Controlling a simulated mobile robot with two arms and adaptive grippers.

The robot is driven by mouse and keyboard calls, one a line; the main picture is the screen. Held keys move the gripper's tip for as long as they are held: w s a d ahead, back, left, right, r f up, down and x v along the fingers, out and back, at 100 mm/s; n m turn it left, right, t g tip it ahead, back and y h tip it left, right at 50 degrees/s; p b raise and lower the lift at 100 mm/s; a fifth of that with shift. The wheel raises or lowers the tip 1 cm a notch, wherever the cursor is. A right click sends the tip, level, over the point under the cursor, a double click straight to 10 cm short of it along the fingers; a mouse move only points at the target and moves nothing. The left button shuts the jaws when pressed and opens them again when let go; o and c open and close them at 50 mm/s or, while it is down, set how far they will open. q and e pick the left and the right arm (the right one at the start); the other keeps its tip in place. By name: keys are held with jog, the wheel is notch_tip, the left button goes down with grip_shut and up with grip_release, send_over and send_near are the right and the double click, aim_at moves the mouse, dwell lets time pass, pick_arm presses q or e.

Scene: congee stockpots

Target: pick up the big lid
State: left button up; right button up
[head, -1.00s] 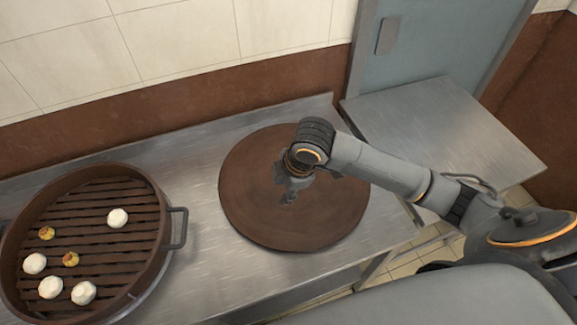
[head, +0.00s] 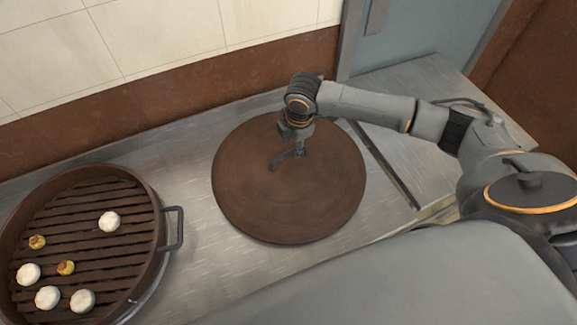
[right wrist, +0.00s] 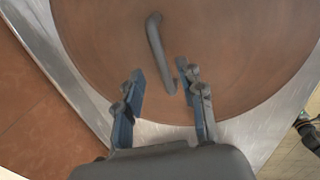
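The big lid (head: 290,212) is a wide, round, brown disc lying flat on the steel counter. It also fills much of the right wrist view (right wrist: 225,35). Its dark bar handle (right wrist: 156,48) stands out there, just beyond my fingers and partly between them. My right gripper (head: 293,143) is over the wall-side half of the lid. In the right wrist view its two fingers (right wrist: 160,75) are spread apart with nothing held between them. I cannot tell whether a finger touches the lid or handle. My left gripper is not in view.
A brown round steamer (head: 158,215) with a slatted floor, a side handle and several buns stands left of the lid. Bare steel counter (head: 195,225) lies between them. A tiled wall with a brown band runs behind. A separate steel table (head: 415,90) stands at right.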

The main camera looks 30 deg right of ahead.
aim_at(291, 151)
jog(key=f, duration=0.3)
jog(key=f+p, duration=0.1)
jog(key=f, duration=0.1)
jog(key=shift+w+d+f, duration=0.1)
jog(key=shift+w, duration=0.3)
grip_shut()
jog(key=shift+w, duration=0.1)
